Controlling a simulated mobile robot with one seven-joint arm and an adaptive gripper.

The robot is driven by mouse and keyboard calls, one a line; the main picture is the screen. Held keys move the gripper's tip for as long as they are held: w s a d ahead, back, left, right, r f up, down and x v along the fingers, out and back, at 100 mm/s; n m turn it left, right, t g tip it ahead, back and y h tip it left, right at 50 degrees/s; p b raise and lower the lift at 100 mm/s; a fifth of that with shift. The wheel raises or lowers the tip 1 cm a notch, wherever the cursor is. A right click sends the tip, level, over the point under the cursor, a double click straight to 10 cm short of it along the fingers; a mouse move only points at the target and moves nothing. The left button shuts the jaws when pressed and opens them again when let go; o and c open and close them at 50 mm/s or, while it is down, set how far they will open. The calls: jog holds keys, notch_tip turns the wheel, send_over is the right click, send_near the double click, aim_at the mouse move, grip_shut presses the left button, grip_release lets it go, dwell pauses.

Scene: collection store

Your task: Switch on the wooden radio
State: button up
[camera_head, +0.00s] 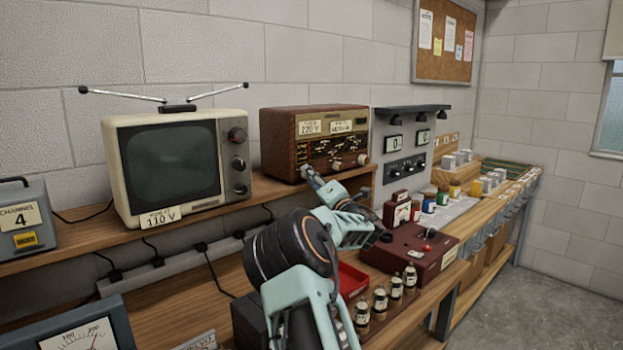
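The wooden radio (283,135) stands on the raised shelf against the wall, right of the television. It has a reddish-brown case and a dark front with a tuning scale, pale knobs along the bottom and a 220 V label (309,128). My gripper (313,179) reaches up to the lower left of the radio's front, close to the left knob (306,170). I cannot tell if it touches the knob. My arm hides part of the shelf edge below. The finger gap is not clear from this angle. No lit lamp is evident on the radio.
A television (170,165) with a 110 V label stands left of the radio. A grey panel with displays (395,143) stands to its right. Below are a maroon box (415,255), small bottles (379,303), a red tray (350,280) and a power strip (160,272).

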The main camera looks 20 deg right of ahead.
jog(key=shift+c, duration=0.5)
grip_shut()
jog(key=shift+m, duration=0.3)
jog(key=m+g+p, duration=0.1)
jog(key=m+p, duration=0.3)
jog(key=p, duration=0.1)
jog(key=m+g+p, duration=0.2)
jog(key=m+p, duration=0.3)
jog(key=r+m+g+p, duration=0.1)
jog(key=m+p, duration=0.3)
jog(key=p, duration=0.1)
jog(key=shift+m+h, duration=0.3)
jog(key=shift+m, duration=0.1)
